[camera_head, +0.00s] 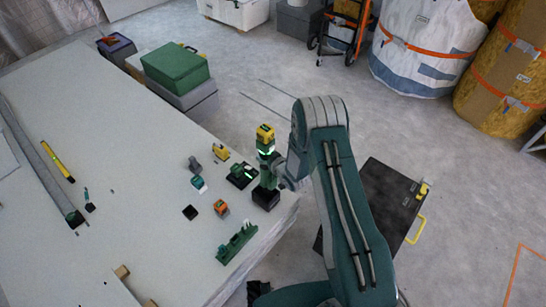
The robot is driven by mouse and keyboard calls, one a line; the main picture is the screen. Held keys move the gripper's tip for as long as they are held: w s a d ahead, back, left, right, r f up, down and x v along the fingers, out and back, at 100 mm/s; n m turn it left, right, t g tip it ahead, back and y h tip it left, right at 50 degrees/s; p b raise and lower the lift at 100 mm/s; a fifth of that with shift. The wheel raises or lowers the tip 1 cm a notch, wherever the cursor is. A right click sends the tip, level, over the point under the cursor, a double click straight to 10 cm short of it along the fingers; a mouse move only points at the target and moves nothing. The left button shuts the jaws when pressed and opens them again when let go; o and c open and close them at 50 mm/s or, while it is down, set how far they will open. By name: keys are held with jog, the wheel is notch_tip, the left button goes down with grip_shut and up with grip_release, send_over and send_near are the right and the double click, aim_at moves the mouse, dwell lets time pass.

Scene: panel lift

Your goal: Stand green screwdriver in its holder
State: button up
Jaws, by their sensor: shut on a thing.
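My arm bends down to the table's right edge, where its end, my gripper (280,174), is small and partly hidden by my own arm. It is shut beside an upright dark green shape (267,177), which seems to be the green screwdriver. The separate fingers cannot be made out. A black block (265,198), possibly the holder, lies directly below that shape. I cannot tell whether the two touch. A yellow-topped device (265,134) with a bright green band shows just above the green shape in the picture.
Near the gripper on the pale table (130,160) are a black-and-green tool (242,175), a green rack (237,244), an orange-topped item (221,208) and a small black block (190,212). A green case (175,68) stands at the back. The table's middle is mostly clear.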

jog(key=shift+w+a+f, duration=0.2)
jog(key=shift+w+a, duration=0.45)
jog(key=shift+a, duration=0.15)
jog(key=shift+d+f, duration=0.35)
jog(key=shift+f, duration=0.55)
jog(key=shift+a+f, duration=0.25)
jog(key=shift+f, duration=1)
jog(key=shift+d+f, duration=0.15)
jog(key=shift+f, duration=0.8)
jog(key=shift+s+f, duration=0.1)
jog(key=shift+f, duration=2.8)
jog(key=o, duration=1.3)
jog(key=shift+o, duration=0.2)
